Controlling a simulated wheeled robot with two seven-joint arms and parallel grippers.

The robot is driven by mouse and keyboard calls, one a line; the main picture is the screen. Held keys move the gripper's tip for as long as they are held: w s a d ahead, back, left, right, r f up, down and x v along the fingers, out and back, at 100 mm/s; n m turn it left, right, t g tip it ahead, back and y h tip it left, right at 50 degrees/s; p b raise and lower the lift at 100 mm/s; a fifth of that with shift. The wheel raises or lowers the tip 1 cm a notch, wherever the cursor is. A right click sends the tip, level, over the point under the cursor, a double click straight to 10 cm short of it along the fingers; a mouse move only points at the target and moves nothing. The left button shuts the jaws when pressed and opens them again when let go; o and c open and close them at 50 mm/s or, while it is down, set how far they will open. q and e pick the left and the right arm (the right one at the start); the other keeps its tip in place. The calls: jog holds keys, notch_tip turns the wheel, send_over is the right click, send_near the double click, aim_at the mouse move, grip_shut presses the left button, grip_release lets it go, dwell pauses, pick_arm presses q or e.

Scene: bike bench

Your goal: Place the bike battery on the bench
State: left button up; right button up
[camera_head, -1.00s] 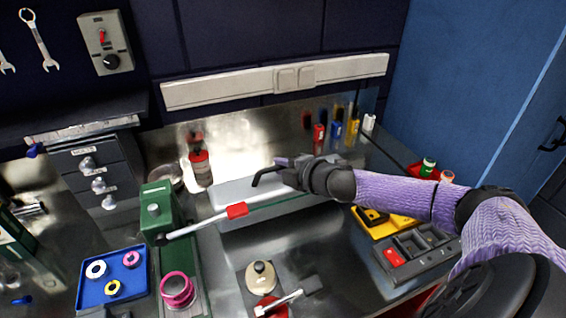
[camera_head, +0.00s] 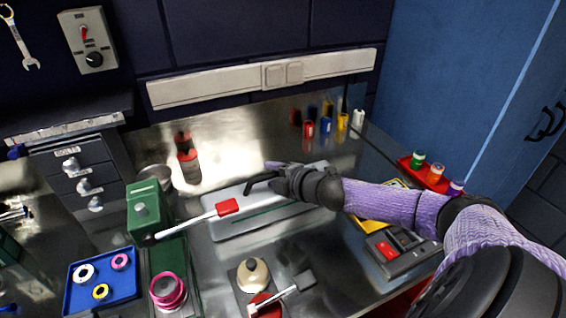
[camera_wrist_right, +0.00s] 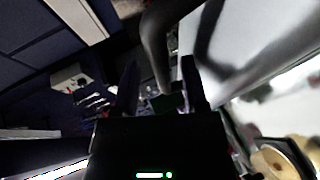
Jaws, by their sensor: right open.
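A long, flat grey case with a green line along its front (camera_head: 285,225), which I take to be the bike battery, rests on the metal bench (camera_head: 240,265). My right gripper (camera_head: 262,180) is at its top left, with my forearm crossing above its right part and hiding some of it. In the right wrist view the two dark fingers (camera_wrist_right: 160,88) are apart. A dark curved bar (camera_wrist_right: 155,45) shows between or just beyond them, and a large pale grey surface (camera_wrist_right: 235,35) lies to the right. I cannot tell whether the fingers touch the bar. My left gripper is not in view.
A green block-like tool (camera_head: 142,208), a red-tipped rod (camera_head: 228,207) and a blue tray of rings (camera_head: 78,292) lie left. A cream-topped round item (camera_head: 252,275) and a mallet-like tool (camera_head: 290,290) lie in front. Colored bottles (camera_head: 325,127) and a red tray (camera_head: 405,165) stand right.

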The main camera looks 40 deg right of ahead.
jog(key=shift+s+r, duration=0.1)
jog(key=shift+s, duration=0.25)
jog(key=a+p+v, duration=0.1)
jog(key=p+v, duration=0.3)
jog(key=v, duration=0.7)
jog(key=shift+d, duration=0.5)
jog(key=shift+r, duration=0.1)
